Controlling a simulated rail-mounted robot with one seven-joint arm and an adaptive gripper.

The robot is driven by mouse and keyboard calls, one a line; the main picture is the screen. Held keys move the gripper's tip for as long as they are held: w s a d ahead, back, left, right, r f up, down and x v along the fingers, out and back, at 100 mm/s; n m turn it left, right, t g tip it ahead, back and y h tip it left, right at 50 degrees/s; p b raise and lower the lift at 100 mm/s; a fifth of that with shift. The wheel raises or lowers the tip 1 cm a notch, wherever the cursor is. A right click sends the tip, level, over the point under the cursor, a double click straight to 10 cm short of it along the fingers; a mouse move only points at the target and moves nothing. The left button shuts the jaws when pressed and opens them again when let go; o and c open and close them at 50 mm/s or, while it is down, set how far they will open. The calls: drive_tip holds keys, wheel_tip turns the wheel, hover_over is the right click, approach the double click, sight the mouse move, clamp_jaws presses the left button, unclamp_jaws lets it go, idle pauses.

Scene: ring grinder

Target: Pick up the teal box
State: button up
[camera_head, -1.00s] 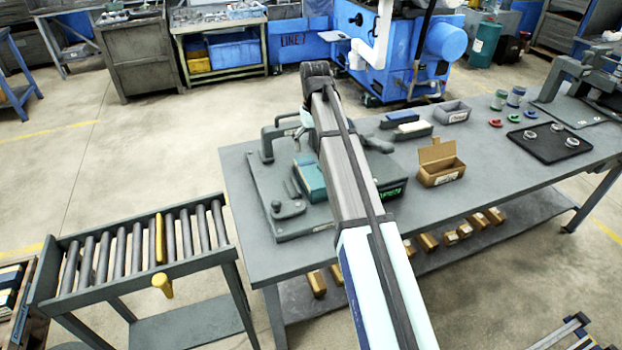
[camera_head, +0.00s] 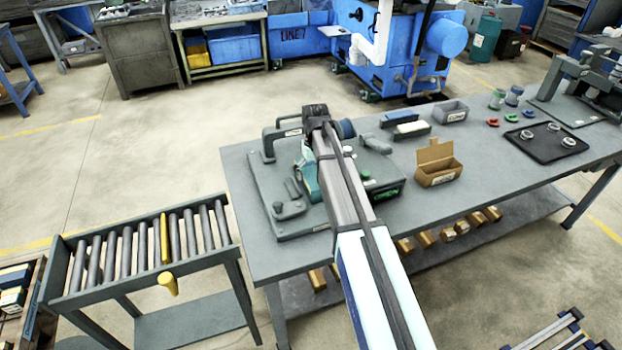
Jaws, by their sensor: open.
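The teal box (camera_head: 311,186) lies on the grey fixture plate (camera_head: 262,205) at the left end of the workbench. My arm covers its right side in the head view. My gripper (camera_head: 301,161) hangs under the end of my arm, just over the far end of the box. It is open, but only a little of it shows. Its fingertips are mostly hidden, and I cannot tell whether they touch the box.
The fixture has a raised handle (camera_head: 282,134) behind the box and a clamp knob (camera_head: 289,208) at front left. An open cardboard box (camera_head: 438,175) and a black tray (camera_head: 546,143) stand farther right. A roller conveyor (camera_head: 140,255) is at left.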

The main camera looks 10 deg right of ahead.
sight(315, 171)
drive_tip(key=shift+f, duration=0.35)
drive_tip(key=c, duration=0.9)
drive_tip(key=shift+o, duration=0.2)
drive_tip(key=shift+r, duration=0.15)
wheel_tip(315, 171, up, 20)
drive_tip(key=b, duration=0.4)
drive_tip(key=shift+b, duration=0.4)
